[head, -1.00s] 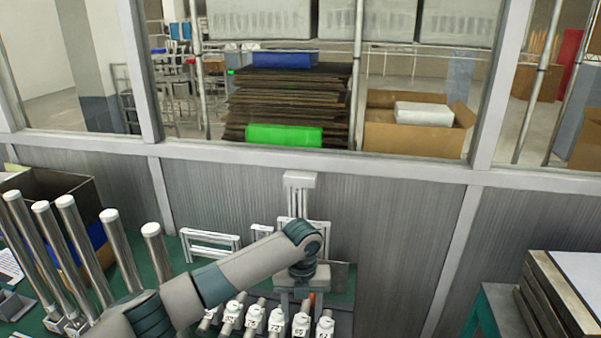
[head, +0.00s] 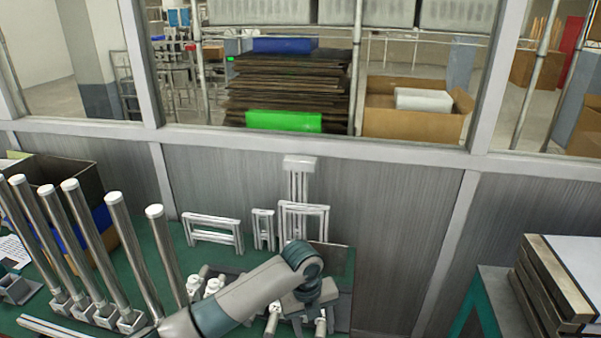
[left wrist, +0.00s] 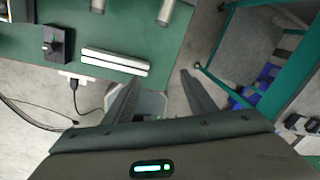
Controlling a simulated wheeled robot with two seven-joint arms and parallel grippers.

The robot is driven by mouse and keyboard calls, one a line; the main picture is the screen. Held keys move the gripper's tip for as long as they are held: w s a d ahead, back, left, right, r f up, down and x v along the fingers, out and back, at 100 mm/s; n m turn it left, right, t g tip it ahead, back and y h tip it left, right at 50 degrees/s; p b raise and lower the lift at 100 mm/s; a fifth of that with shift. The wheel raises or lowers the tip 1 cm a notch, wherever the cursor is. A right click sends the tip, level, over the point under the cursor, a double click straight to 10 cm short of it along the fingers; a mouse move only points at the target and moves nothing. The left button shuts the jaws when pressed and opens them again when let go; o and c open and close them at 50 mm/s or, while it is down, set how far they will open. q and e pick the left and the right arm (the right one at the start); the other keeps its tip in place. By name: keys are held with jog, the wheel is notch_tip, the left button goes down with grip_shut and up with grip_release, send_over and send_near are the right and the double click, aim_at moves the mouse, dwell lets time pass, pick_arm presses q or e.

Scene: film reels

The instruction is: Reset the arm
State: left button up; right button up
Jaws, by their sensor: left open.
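My left arm (head: 240,300) comes in from the lower left in the head view and reaches over the green table (head: 150,245). The fingertips cannot be made out in the head view. In the left wrist view my left gripper (left wrist: 158,90) has its two dark fingers spread wide, with nothing seen between them. It is beside the edge of a green tabletop. My right gripper is not in view.
Several upright metal rods (head: 130,255) stand in holders at left. White frames (head: 212,230) stand at the back of the table. A panelled wall with windows is behind. Stacked panels (head: 550,290) are at right. In the left wrist view, two white bars (left wrist: 115,62) lie near the edge.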

pick_arm(q)
jog(key=s+a+f+n+t+h, duration=0.1)
jog(key=s+f+n+h, duration=0.15)
jog(key=s+n, duration=0.4)
jog(key=s+a+f+n+h, duration=0.1)
jog(key=s+f+n, duration=0.3)
jog(key=s+n, duration=0.25)
jog(key=s+a+n+t+y, duration=0.3)
jog(key=s+a+n+y, duration=0.2)
jog(key=s+a+n, duration=1.65)
notch_tip(320, 180, down, 34)
jog(key=w+a+r+m+g+b, duration=0.15)
jog(key=m+b, duration=0.25)
jog(key=b, duration=0.4)
jog(key=s+a+f+b, duration=0.1)
jog(key=s+f+b, duration=0.1)
jog(key=s+f, duration=0.4)
jog(key=s+a+f+g+b, duration=0.1)
jog(key=s+f+b, duration=0.2)
jog(key=s+f, duration=0.4)
jog(key=s+a+f+b, duration=0.2)
jog(key=s+f, duration=0.4)
jog(key=f, duration=1)
jog(key=shift+s+b, duration=0.2)
jog(key=shift+b, duration=0.15)
